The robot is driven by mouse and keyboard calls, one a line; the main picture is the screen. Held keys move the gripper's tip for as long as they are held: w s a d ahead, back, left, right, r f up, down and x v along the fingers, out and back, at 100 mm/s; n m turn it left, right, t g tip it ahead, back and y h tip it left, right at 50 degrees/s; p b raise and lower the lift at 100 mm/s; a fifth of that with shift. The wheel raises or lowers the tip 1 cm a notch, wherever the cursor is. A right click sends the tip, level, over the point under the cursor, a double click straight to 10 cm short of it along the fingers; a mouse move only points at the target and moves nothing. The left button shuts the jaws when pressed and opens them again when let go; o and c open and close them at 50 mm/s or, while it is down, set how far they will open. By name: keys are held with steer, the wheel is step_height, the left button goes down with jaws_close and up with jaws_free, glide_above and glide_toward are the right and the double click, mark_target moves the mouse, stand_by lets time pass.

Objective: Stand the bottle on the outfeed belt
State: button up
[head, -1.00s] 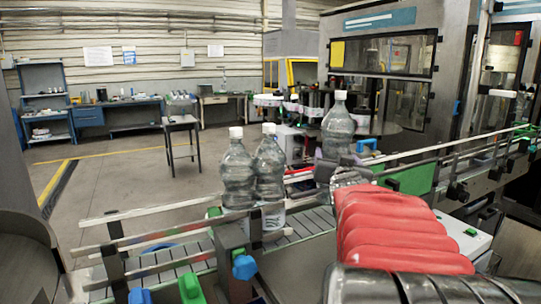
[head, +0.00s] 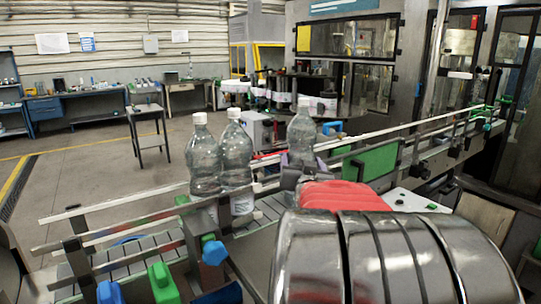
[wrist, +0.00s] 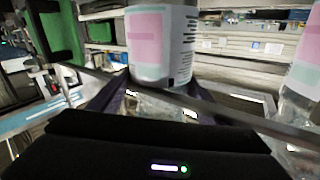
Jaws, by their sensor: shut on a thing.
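A clear bottle with a white cap (head: 301,130) is upright in my gripper (head: 302,170), right of two similar bottles. My red and metal arm hides its lower part in the head view. In the wrist view its pink and white label (wrist: 162,45) shows between the dark jaws (wrist: 155,100), which are shut on it. The outfeed belt (head: 150,257) has grey slats between rails. Two capped bottles (head: 203,160) (head: 237,155) stand side by side on it. I cannot tell whether the held bottle touches the belt.
Guide rails (head: 110,212) run along the belt. Blue and green knobs (head: 163,284) stick up at the near side. A green panel (head: 372,163) and a labelling machine (head: 350,40) are to the right. Another bottle (wrist: 303,85) is close at the wrist view's right edge.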

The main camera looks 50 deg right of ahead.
steer(key=shift+f, duration=0.3)
steer(key=o, duration=2.1)
steer(key=shift+f, duration=0.25)
steer(key=shift+s+a, duration=0.1)
steer(key=shift+a, duration=0.05)
